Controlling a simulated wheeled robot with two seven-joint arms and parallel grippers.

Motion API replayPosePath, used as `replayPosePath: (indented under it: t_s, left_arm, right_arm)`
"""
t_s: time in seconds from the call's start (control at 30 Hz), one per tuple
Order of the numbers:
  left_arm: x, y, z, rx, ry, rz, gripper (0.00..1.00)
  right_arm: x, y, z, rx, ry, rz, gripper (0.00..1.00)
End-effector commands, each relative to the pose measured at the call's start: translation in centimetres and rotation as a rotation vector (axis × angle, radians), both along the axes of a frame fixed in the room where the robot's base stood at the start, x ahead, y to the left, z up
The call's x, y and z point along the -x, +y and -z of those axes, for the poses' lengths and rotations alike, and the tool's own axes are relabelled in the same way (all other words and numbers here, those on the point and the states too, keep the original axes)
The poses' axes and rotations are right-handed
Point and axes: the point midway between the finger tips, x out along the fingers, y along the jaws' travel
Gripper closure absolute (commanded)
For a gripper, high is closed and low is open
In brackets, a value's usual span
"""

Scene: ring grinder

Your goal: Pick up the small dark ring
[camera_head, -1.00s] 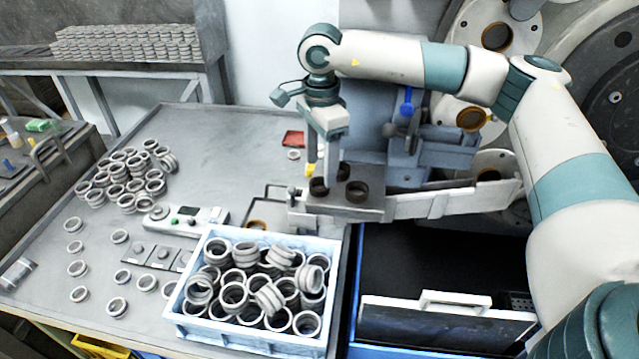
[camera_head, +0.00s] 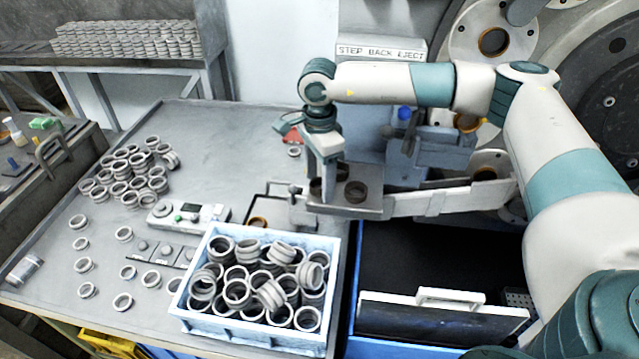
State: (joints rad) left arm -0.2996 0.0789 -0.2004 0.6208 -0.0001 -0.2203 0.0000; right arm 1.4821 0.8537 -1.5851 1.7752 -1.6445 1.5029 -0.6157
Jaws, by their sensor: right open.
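Two small dark rings sit on a small grey metal platform (camera_head: 345,209) at the end of a chute. The right-hand dark ring (camera_head: 356,191) stands clear and in full view. The left-hand dark ring (camera_head: 315,188) is partly hidden behind my right gripper's finger. My right gripper (camera_head: 328,188) points down with its fingertips at the left-hand ring. It is open, seen nearly edge-on, so I cannot tell whether a finger is inside or beside the ring. My left gripper is not in view.
A blue-white crate (camera_head: 255,338) full of grey rings stands in front on the table. Many loose grey rings (camera_head: 123,234) lie to the left. A blue bin (camera_head: 440,263) lies right of the table, and a large machine stands behind. The table's back middle is clear.

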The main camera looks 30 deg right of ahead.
Motion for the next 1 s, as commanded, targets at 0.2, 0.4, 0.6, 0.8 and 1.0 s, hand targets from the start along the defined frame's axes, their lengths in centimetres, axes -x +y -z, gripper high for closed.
replayPosePath:
  t_s: [0.2, 0.4, 0.6, 0.8, 1.0]
  left_arm:
    - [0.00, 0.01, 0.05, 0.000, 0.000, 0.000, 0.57]
    - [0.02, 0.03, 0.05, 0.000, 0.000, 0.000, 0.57]
    - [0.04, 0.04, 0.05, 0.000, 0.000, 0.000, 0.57]
    - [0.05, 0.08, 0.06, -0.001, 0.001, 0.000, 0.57]
    - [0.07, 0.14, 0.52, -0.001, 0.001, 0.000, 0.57]
  right_arm:
    - [0.00, 0.01, 0.01, 0.000, 0.000, 0.000, 0.42]
    - [0.00, 0.01, 0.00, 0.000, 0.000, 0.000, 0.51]
    - [0.00, 0.01, -0.01, 0.000, 0.000, 0.000, 0.88]
    - [-0.01, 0.01, -0.04, 0.000, 0.000, 0.000, 0.88]
    - [-0.05, 0.02, -0.50, 0.000, -0.001, 0.000, 0.88]
